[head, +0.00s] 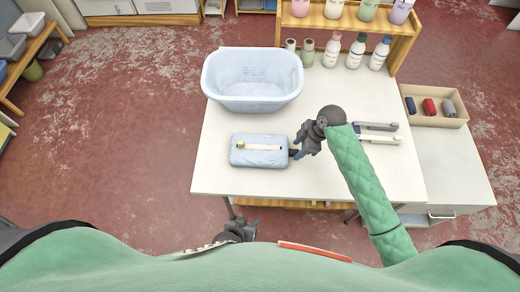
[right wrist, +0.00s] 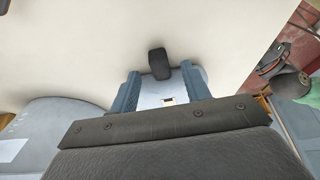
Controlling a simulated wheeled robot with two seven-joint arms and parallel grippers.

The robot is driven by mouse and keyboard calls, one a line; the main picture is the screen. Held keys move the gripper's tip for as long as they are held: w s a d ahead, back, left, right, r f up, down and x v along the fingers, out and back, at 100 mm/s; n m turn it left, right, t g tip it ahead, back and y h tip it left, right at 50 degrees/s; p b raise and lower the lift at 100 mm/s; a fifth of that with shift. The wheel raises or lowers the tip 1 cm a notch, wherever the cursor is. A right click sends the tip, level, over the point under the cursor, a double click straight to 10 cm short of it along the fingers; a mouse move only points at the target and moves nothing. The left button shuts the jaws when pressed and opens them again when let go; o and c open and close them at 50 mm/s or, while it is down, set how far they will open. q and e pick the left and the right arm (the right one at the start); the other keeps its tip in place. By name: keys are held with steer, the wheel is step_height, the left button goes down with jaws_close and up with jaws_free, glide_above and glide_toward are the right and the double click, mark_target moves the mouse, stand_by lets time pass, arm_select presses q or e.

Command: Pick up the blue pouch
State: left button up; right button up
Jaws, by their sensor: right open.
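In the right wrist view part of the pouch (right wrist: 150,90) shows between the fingers; my gripper body hides the rest. My left gripper (head: 240,232) is low by the table's front edge; its fingers are unclear.
A pale blue basket (head: 252,103) stands behind the pouch. Two grey bar-like items (head: 378,126) lie right of my right gripper. Several bottles (head: 356,50) stand at the back. A tray (head: 445,121) with rolls is at the right. The table's (head: 215,172) front left is clear.

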steer(key=shift+x, duration=1.1)
steer(key=shift+d, duration=0.1)
steer(key=shift+c, duration=0.5)
jaws_close()
steer(key=shift+r, duration=0.1)
step_height(320, 180, up, 10)
